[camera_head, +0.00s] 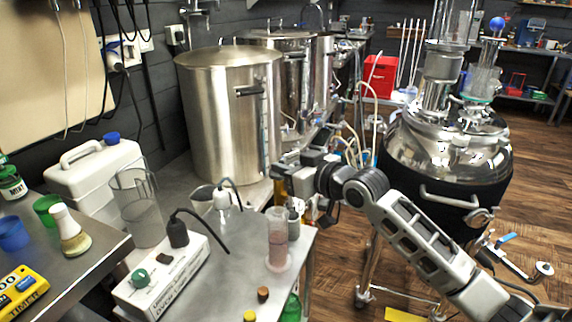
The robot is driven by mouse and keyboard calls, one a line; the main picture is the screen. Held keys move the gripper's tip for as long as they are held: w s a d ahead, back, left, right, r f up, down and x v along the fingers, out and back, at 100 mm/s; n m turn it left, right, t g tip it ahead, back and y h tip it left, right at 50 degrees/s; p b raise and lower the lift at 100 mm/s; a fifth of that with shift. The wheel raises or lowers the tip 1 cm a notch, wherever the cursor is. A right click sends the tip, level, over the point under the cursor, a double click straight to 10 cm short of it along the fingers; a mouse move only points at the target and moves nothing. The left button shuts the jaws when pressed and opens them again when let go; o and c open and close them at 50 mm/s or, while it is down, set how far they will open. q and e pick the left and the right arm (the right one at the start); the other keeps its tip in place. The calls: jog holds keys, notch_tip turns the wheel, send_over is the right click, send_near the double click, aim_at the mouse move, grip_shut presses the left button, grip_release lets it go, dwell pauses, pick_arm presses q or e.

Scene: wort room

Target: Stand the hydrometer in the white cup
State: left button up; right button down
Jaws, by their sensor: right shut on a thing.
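My right gripper (285,178) reaches in from the right, over the far right part of the steel bench. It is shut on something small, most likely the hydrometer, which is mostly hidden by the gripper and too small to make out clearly. A small white cup (202,199) appears to stand on the bench to the left of the gripper, near the big steel kettle. A dark cable and a white piece stand close beside it and partly confuse its outline. My left gripper is not in view.
A clear cylinder with pinkish liquid (278,245) stands in front of the gripper, near the bench's right edge. A white power box (160,278), a clear jug (140,210) and a white canister (95,175) stand left. The steel kettle (228,115) blocks the back.

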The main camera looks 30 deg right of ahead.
dwell(0.3)
jog(key=c, duration=1.4)
grip_release()
jog(key=shift+s, duration=0.1)
pick_arm(q)
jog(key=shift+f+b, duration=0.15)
jog(key=shift+b, duration=0.45)
pick_arm(e)
jog(key=v, duration=1.5)
jog(key=shift+s+d, duration=0.2)
jog(key=shift+s, duration=0.15)
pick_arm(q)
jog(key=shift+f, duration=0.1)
pick_arm(e)
jog(key=shift+s, duration=0.1)
